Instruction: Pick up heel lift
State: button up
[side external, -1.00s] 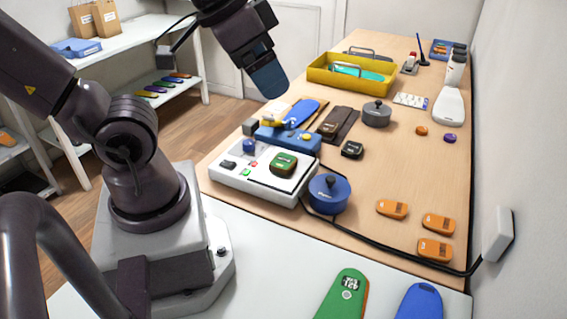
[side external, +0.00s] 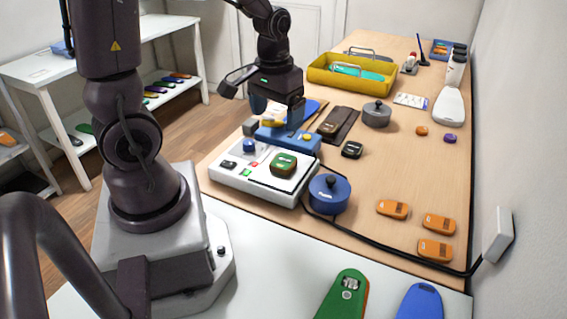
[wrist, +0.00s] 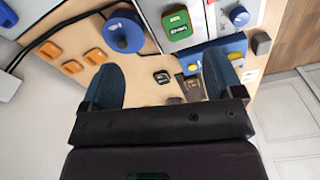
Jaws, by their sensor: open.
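No piece is clearly marked as the heel lift. Candidates are a small dark block with a pale label (side external: 352,149), lying on the table right of the blue fixture, and three orange labelled pieces (side external: 391,208) at the table's near right. My gripper (side external: 276,108) is above the blue fixture and points down. In the wrist view my gripper (wrist: 163,82) is open and empty, with its blue fingers wide apart. The dark block (wrist: 162,76) appears between the fingers there, farther down on the table. The orange pieces (wrist: 72,66) appear left of the fingers.
A white machine (side external: 254,180) with a green-topped block (side external: 283,163) stands near the front. The blue fixture (side external: 288,138) is behind it. A blue lidded pot (side external: 328,194), a grey pot (side external: 376,114) and a yellow tray (side external: 322,81) stand nearby.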

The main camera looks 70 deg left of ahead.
aim_at(284, 161)
jog(key=w+a+f+n, duration=0.1)
jog(key=f, duration=0.4)
jog(key=w+a+f, duration=0.1)
jog(key=a+f, duration=0.1)
jog(key=f, duration=0.3)
jog(key=w+a+f+n, duration=0.1)
jog(key=a+f, duration=0.1)
jog(key=f, duration=0.4)
jog(key=shift+n+y, duration=0.3)
jog(key=shift+c, duration=0.4)
jog(key=c, duration=1)
jog(key=shift+r, duration=0.1)
